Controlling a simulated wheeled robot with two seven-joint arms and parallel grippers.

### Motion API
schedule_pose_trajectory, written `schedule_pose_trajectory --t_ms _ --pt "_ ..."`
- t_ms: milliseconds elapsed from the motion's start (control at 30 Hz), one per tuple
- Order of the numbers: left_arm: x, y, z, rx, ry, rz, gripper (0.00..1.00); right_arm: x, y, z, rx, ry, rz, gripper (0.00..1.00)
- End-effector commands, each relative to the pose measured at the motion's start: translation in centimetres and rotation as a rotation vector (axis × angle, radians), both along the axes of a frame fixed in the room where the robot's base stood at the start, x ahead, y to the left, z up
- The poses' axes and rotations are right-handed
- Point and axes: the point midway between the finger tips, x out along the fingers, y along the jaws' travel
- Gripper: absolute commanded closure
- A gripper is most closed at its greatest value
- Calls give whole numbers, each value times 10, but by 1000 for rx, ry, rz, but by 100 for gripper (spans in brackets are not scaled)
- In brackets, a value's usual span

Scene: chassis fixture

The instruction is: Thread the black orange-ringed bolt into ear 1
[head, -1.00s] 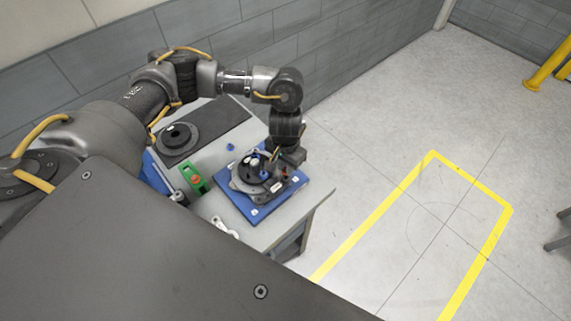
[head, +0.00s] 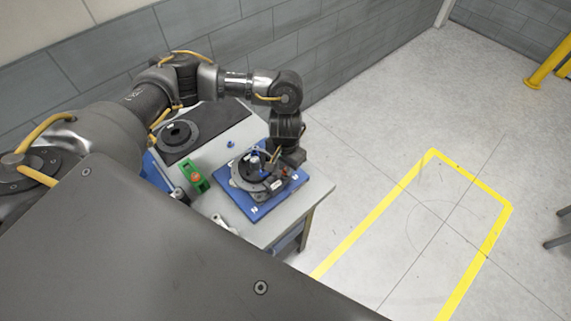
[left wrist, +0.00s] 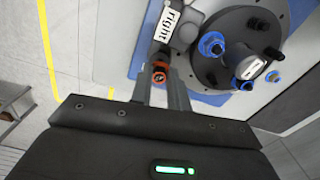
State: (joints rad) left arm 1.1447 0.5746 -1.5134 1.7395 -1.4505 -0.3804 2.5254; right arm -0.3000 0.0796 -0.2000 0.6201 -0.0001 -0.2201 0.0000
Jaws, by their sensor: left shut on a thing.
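My left gripper (left wrist: 160,92) is shut on the black orange-ringed bolt (left wrist: 160,72), whose orange ring shows between the fingertips in the left wrist view. The bolt's lower end is hidden. In the head view my left gripper (head: 283,168) is over the right part of the fixture (head: 245,182). I cannot tell which ear is number 1, nor whether the bolt touches it.
The fixture stands on a blue plate (head: 257,211) near the table's (head: 318,188) right edge. Blue-ringed parts (left wrist: 212,44) sit on the fixture. A green block (head: 196,183), a small blue part (head: 231,144) and a black round part (head: 178,135) lie to the left.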

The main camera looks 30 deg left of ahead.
Motion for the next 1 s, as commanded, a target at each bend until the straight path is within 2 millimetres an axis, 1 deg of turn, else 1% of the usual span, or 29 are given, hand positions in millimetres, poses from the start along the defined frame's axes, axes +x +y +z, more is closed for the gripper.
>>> schedule_pose_trajectory --t_ms 1000 --pt "0 0 -10 0 0 0 100 0 0 0 0 0 0 100"
